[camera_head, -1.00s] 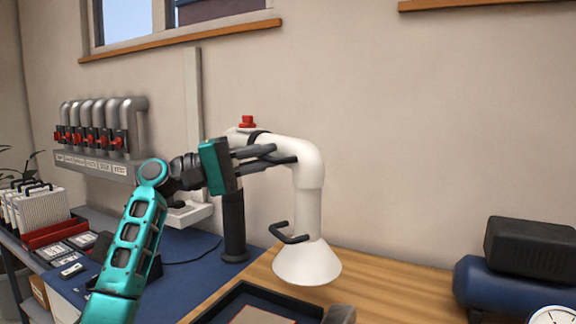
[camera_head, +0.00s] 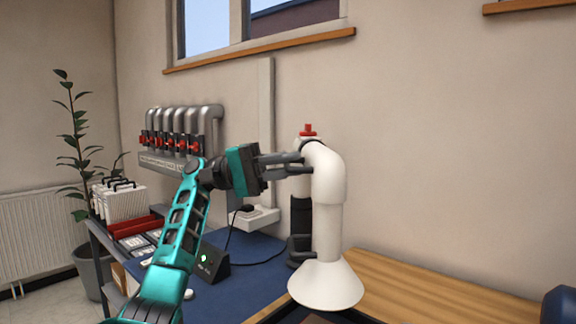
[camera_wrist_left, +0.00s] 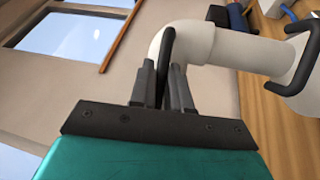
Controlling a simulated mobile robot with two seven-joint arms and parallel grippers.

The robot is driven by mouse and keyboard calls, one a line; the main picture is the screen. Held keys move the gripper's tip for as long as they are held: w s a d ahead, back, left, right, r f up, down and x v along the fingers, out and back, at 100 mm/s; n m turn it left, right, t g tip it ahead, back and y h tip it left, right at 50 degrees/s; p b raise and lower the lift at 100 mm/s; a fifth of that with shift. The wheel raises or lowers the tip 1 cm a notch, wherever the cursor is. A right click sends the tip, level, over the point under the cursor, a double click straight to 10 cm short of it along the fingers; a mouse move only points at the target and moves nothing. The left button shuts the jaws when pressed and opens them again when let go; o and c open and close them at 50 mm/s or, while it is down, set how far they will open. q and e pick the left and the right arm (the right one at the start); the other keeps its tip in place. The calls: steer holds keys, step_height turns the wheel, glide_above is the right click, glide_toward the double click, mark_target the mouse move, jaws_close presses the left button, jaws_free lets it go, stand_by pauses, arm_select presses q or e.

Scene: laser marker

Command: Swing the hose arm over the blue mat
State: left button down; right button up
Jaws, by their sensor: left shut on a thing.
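The hose arm (camera_head: 328,190) is a thick white elbow pipe on a dark post (camera_head: 301,218), with a white cone hood (camera_head: 326,286) hanging at its lower end. My left gripper (camera_head: 302,164) is beside the elbow. In the left wrist view, my left gripper (camera_wrist_left: 163,75) is shut on a black handle (camera_wrist_left: 166,45) beside the pipe's bend. A second black handle (camera_wrist_left: 290,50) is farther along the pipe. The blue mat (camera_head: 240,285) covers the bench on the left. The hood is at the mat's right edge, partly in front of the wooden top. My right gripper is not in view.
A row of grey pipes with red valves (camera_head: 172,143) is on the wall. A small black box with a green light (camera_head: 208,262) stands on the mat. The wooden bench top (camera_head: 420,295) is largely clear.

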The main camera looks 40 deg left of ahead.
arm_select(q)
steer(key=c, duration=1.4)
jaws_free()
steer(key=shift+c, duration=0.2)
steer(key=shift+o, duration=1.4)
steer(key=shift+a, duration=0.1)
steer(key=v, duration=1.2)
steer(key=shift+s+a, duration=0.25)
steer(key=shift+a, duration=0.05)
steer(key=shift+f, duration=0.1)
